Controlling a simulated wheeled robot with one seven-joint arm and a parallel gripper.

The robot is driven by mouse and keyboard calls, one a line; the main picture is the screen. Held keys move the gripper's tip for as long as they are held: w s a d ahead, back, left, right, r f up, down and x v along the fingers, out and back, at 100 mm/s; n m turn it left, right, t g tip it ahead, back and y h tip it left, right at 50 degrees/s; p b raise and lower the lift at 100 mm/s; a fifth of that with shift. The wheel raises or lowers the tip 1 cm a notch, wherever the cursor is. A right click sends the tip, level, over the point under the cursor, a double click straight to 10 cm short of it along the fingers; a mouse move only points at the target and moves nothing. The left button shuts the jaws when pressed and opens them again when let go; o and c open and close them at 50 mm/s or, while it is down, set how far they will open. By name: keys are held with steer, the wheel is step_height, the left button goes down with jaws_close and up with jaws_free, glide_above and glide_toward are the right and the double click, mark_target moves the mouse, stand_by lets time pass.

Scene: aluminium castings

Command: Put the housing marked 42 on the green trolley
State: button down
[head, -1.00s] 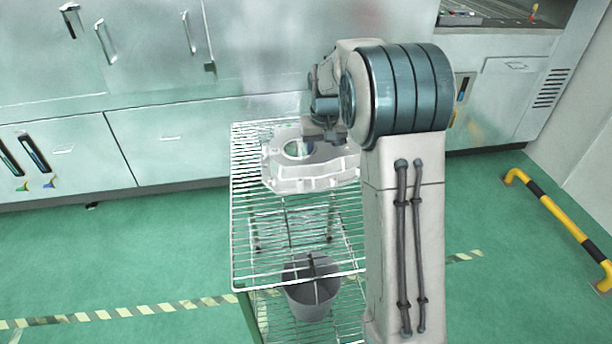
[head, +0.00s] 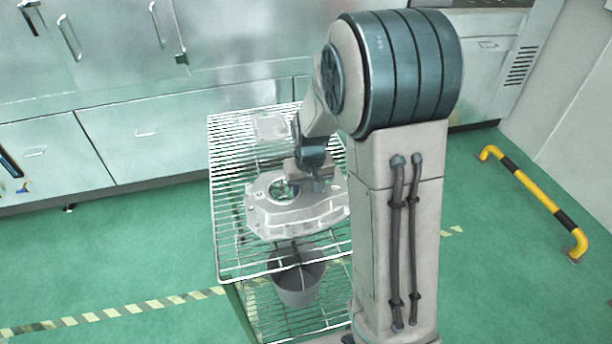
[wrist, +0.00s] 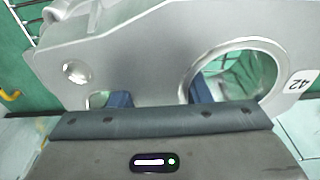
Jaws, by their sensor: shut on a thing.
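The grey cast housing (head: 295,212) is held by my gripper (head: 312,180) over the wire top shelf of the trolley (head: 230,245). In the wrist view the housing (wrist: 140,50) fills the upper part, with the label 42 at its right beside a large round bore. My gripper (wrist: 160,105) is shut on it, and the blue finger parts show through openings in it. The trolley's frame looks green low down. I cannot tell whether the housing touches the shelf.
A pale casting (head: 272,126) lies at the trolley's far end. A grey bucket (head: 298,285) stands below, on the lower shelf. Metal cabinets (head: 150,125) line the back. A yellow and black rail (head: 535,203) stands at the right. The shelf's left and near parts are bare.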

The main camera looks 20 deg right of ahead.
mark_target(309, 186)
steer(key=shift+f+p, duration=0.3)
steer(key=shift+f, duration=1.65)
steer(key=c, duration=0.8)
jaws_free()
steer(key=shift+f, duration=0.15)
steer(key=shift+o, duration=0.2)
steer(key=r, duration=0.4)
steer(key=s+r, duration=0.1)
steer(key=r, duration=0.7)
steer(key=shift+s+b, duration=0.3)
steer(key=s+r, duration=0.3)
steer(key=s, duration=0.6)
steer(key=s+a+r+t, duration=0.1)
steer(key=s+r, duration=0.2)
steer(key=s, duration=0.6)
steer(key=shift+s+t, duration=0.3)
steer(key=shift+s, duration=0.05)
